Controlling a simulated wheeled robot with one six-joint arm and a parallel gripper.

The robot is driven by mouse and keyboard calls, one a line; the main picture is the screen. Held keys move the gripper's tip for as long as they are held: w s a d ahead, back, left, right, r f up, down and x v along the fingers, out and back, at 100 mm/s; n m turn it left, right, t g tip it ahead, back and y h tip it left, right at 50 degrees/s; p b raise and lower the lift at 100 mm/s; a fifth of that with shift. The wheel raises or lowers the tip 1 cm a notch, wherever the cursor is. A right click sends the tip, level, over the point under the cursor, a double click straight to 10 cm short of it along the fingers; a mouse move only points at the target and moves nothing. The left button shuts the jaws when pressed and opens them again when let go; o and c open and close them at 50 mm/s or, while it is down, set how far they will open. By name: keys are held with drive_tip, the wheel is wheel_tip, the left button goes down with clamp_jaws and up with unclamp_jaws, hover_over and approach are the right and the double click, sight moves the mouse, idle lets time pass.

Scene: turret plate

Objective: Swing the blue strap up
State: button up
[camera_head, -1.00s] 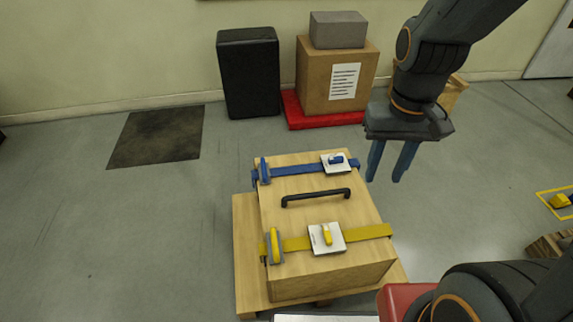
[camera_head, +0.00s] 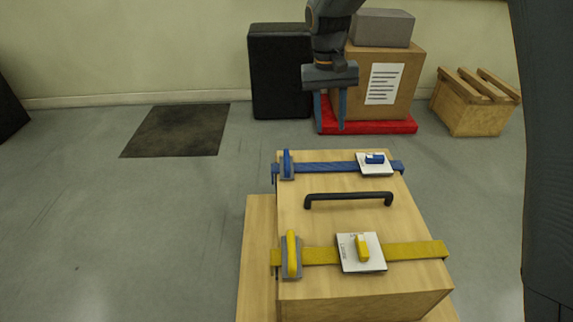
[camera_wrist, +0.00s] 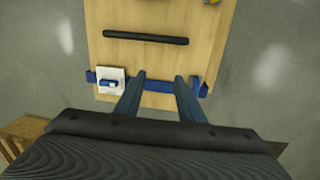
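The blue strap (camera_head: 326,168) lies flat across the far end of the wooden box lid (camera_head: 330,225). A blue lever buckle (camera_head: 287,165) sits at its left end. A white plate with a blue catch (camera_head: 375,162) sits on it near the right end. My gripper (camera_head: 330,128) points down above and apparently beyond the far edge of the lid, between the buckle and the plate in the picture. Its fingers are apart with nothing between them. In the wrist view the open fingertips (camera_wrist: 160,77) overlap the strap (camera_wrist: 157,87); contact cannot be told.
A black handle (camera_head: 348,199) stands mid-lid. A yellow strap (camera_head: 415,250) with its own buckle and white plate crosses the near end. A black case (camera_head: 280,75), a carton (camera_head: 365,70) on a red base and a wooden crate (camera_head: 470,105) stand behind.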

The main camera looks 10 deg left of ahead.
drive_tip(key=b, duration=1.2)
approach(286, 157)
drive_tip(key=f, duration=0.1)
drive_tip(key=shift+n+h, duration=0.3)
drive_tip(key=shift+h, duration=0.1)
drive_tip(key=f, duration=0.2)
drive_tip(key=f+b, duration=0.1)
drive_tip(key=f, duration=0.2)
drive_tip(key=d+f+b, duration=0.1)
drive_tip(key=f, duration=0.1)
drive_tip(key=shift+f, duration=0.2)
clamp_jaws()
